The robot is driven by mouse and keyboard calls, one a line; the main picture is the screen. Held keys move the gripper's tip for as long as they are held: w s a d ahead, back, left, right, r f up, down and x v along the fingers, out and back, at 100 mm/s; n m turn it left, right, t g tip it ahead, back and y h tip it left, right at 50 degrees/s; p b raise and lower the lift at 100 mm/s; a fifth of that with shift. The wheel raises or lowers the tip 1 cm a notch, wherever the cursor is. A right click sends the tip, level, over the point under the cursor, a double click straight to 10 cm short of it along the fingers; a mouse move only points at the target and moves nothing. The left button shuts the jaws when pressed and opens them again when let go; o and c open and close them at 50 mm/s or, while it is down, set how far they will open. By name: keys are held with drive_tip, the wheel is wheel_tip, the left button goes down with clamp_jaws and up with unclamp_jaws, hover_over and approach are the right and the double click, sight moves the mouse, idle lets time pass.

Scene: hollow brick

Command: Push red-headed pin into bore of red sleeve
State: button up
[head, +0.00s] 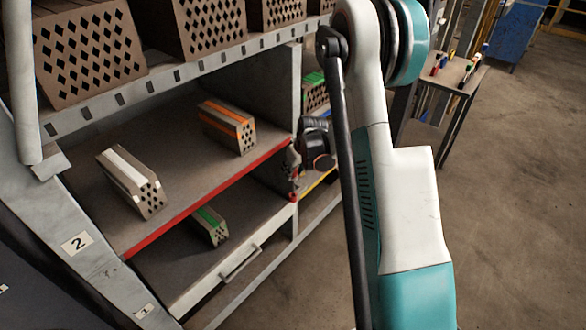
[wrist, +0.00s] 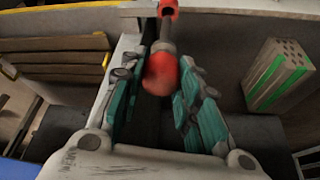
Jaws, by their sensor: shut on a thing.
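In the wrist view my gripper (wrist: 168,66) is shut on the red-headed pin (wrist: 160,73), with the round red head between its teal fingers. The pin's grey shaft points away from the fingers, toward the red sleeve (wrist: 168,9) at the top edge. Shaft and sleeve look roughly in line; I cannot tell whether the tip is inside the bore. In the head view small red parts (head: 293,196) show at the shelf's corner post, too small to tell apart. My arm hides part of that area.
A shelf with a red front edge (head: 205,201) holds bricks with white and orange stripes. A green-striped brick (head: 210,226) lies below; another (wrist: 279,76) stands at right in the wrist view. A small table (head: 456,75) stands behind my arm. The floor at right is clear.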

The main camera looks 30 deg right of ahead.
sight(293, 192)
drive_tip(key=shift+f, duration=4.15)
idle(1.4)
drive_tip(key=o, duration=1.2)
drive_tip(key=v, duration=1.2)
